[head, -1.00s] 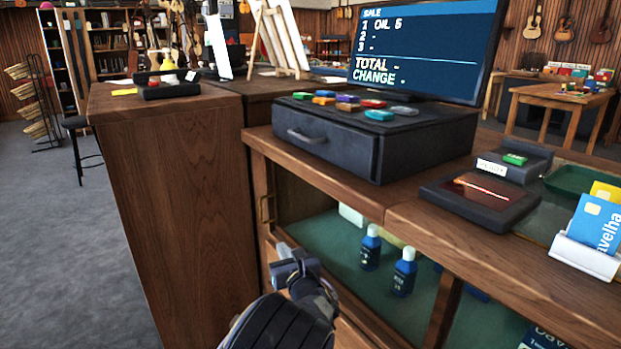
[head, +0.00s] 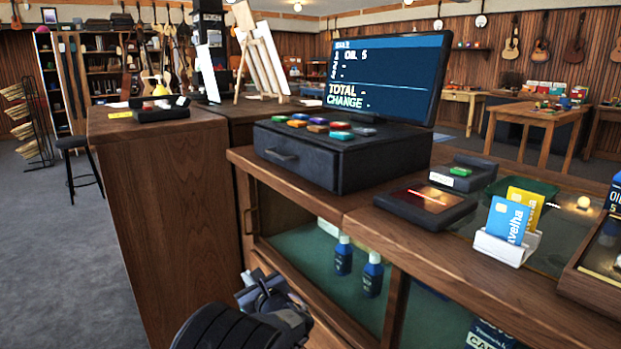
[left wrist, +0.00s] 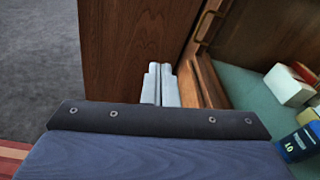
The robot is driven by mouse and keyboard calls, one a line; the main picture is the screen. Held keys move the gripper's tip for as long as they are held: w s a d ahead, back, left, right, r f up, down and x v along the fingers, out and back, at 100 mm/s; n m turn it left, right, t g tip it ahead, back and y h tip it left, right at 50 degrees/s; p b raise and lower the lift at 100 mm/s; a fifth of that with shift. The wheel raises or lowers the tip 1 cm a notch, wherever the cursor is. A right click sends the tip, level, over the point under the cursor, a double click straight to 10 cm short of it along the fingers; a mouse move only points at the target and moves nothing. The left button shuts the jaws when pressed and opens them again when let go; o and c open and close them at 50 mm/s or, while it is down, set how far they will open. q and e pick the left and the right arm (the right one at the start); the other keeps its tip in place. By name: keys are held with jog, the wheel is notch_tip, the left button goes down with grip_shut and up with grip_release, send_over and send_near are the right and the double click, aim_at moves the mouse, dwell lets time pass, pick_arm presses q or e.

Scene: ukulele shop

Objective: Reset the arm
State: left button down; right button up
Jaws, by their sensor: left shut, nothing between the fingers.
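My left gripper (head: 258,286) is low in front of the glass-fronted counter in the head view, below the counter top. In the left wrist view its two grey fingers (left wrist: 160,85) are together, with nothing between them. They point toward the wooden side panel (left wrist: 128,50) and the cabinet's open-looking front edge. I cannot tell whether they touch the wood. My right gripper does not show in either view.
The counter carries a cash drawer (head: 325,157), a sale screen (head: 388,75), a card reader pad (head: 424,203) and a card holder (head: 506,246). Blue bottles (head: 372,275) stand inside the cabinet. A stool (head: 78,150) stands at left. Grey floor (head: 70,260) is clear at left.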

pick_arm(q)
jog(key=s+a+r+n+g+h+p, duration=0.2)
jog(key=s+a+r+n+g+p, duration=0.35)
jog(key=s+a+n, duration=0.35)
jog(key=s+a+r+n+g+h+p, duration=0.1)
jog(key=s+a+r+n+g+p, duration=0.45)
jog(key=s, duration=0.55)
jog(key=s+d+r+n+t+h+p, duration=0.1)
jog(key=s+d+r+n+h+p, duration=0.3)
jog(key=s+r+n+p, duration=0.3)
jog(key=s+d+r+n+t+h+p, duration=0.1)
jog(key=s+d+r+n+h+p, duration=0.3)
jog(key=s, duration=1.1)
notch_tip(320, 180, up, 4)
jog(key=n+h+p, duration=0.1)
jog(key=n+p, duration=0.2)
jog(key=p, duration=0.1)
jog(key=shift+s+d+t+h, duration=0.3)
jog(key=shift+s+t+h, duration=0.05)
jog(key=shift+t+h, duration=0.05)
jog(key=shift+n, duration=0.25)
